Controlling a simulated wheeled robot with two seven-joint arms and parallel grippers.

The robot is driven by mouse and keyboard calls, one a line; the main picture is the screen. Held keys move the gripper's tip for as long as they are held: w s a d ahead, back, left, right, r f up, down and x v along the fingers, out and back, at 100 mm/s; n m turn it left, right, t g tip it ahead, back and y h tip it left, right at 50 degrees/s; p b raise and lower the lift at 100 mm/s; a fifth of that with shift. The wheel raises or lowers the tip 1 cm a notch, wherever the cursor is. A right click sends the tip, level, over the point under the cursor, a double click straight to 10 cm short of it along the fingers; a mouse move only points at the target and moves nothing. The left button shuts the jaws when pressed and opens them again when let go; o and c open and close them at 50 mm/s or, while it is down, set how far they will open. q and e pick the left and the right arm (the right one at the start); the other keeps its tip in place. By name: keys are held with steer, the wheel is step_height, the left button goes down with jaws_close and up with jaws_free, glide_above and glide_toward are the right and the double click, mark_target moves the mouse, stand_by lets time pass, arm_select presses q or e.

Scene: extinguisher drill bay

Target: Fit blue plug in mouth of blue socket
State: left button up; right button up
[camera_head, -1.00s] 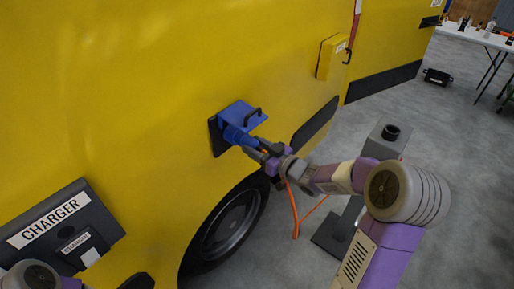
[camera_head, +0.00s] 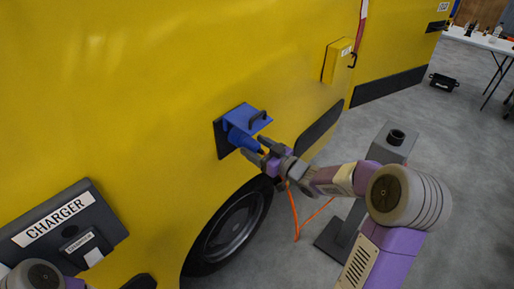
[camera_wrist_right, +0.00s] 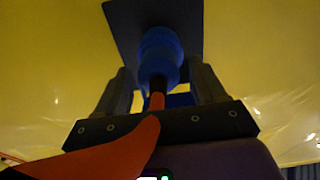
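The blue plug (camera_head: 244,141) sits in the mouth of the blue socket (camera_head: 228,126) on the side of the yellow vehicle, lined up with it. It also shows in the right wrist view (camera_wrist_right: 159,58), against the dark mounting plate. How deep it sits cannot be seen. The socket's blue lid (camera_head: 247,116) is raised above it. My right gripper (camera_head: 260,154) is open just behind the plug; in the right wrist view its fingers (camera_wrist_right: 160,88) stand on either side with gaps. An orange cable (camera_wrist_right: 100,152) runs back from the plug. My left gripper is not in view.
A charger box (camera_head: 60,235) is at lower left. The vehicle's wheel (camera_head: 230,230) is below the socket. A yellow box (camera_head: 338,62) juts from the vehicle.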

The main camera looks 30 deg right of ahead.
steer(key=shift+f, duration=0.1)
steer(key=p+v, duration=0.1)
steer(key=v, duration=0.7)
steer(key=a+f+m+g+h, duration=0.1)
steer(key=a+f+m+g, duration=0.3)
steer(key=f, duration=0.8)
steer(key=a+f+m+g+h, duration=0.2)
steer(key=a+f, duration=0.4)
steer(key=f, duration=0.5)
steer(key=s+a+f+g, duration=0.3)
steer(key=s+f, duration=0.2)
steer(key=s, duration=0.1)
steer(key=s+a+f+g, duration=0.3)
steer(key=s+a+f, duration=0.1)
steer(key=s, duration=0.3)
steer(key=s+a+f+m+g, duration=0.1)
steer(key=s+a+f+g, duration=0.3)
steer(key=s, duration=0.3)
steer(key=shift+f, duration=0.9)
